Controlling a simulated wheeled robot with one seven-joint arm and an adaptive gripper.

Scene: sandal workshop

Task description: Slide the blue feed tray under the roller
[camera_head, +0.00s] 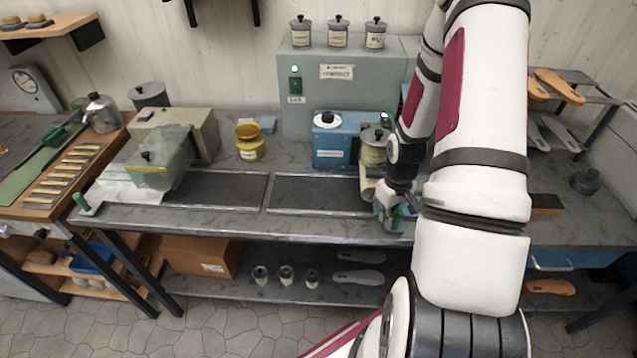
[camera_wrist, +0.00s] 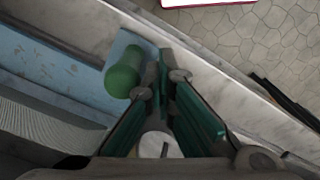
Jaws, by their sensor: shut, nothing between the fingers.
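The blue feed tray (camera_wrist: 50,68) shows in the wrist view as a pale blue strip at the left, beside the bench's front edge. A green handle (camera_wrist: 122,76) stands on its near end. My gripper (camera_wrist: 169,68) is shut and empty, its fingertips just right of the handle; I cannot tell whether they touch it. A pale ribbed surface (camera_wrist: 35,130), apparently the roller, lies at the lower left. In the head view my gripper (camera_head: 392,212) is low at the bench's front edge, before the roller machine. My arm and gripper hide most of the tray there.
A blue control box (camera_head: 333,140) and a grey cabinet (camera_head: 340,72) stand behind. Dark flat panels (camera_head: 315,193) lie along the bench front to the left. A yellow pot (camera_head: 249,142) and a covered machine (camera_head: 160,160) stand farther left. Sandal racks (camera_head: 585,88) are at right.

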